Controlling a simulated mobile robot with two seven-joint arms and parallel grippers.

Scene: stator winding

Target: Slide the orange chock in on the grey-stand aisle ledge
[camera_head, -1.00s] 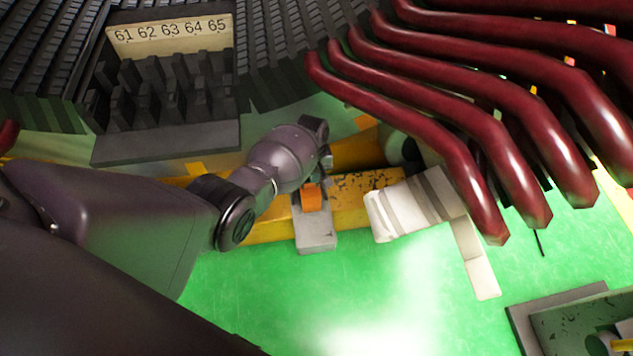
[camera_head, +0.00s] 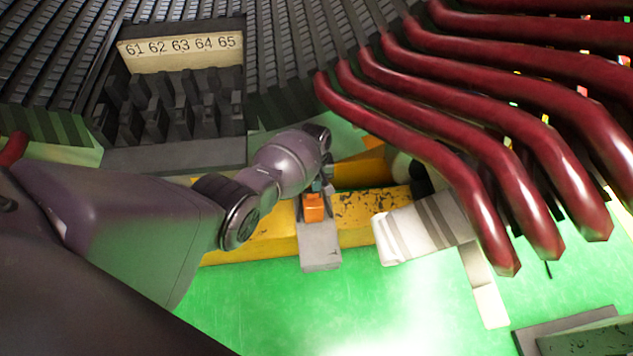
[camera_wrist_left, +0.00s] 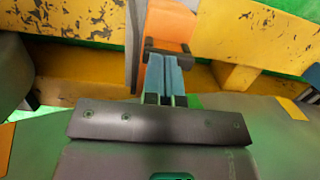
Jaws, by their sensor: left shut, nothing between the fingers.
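The orange chock (camera_head: 314,208) sits at the top end of a grey stand (camera_head: 320,250) beside the yellow beam. The chock also shows at the top middle of the left wrist view (camera_wrist_left: 168,28). My left gripper (camera_head: 321,186) is just behind the chock, on the side toward the stator. In the left wrist view its blue-grey fingers (camera_wrist_left: 164,72) are together with nothing between them, and they point at the chock. A dark bar crosses at the fingertips, so whether they touch the chock is hard to tell. My right gripper does not show.
A yellow, worn beam (camera_head: 370,212) runs behind the stand. A white banded block (camera_head: 425,228) stands to the right, under thick dark-red bars (camera_head: 450,160). A rack of dark blocks labelled 61 to 65 (camera_head: 180,46) is at upper left. Green floor lies open in front.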

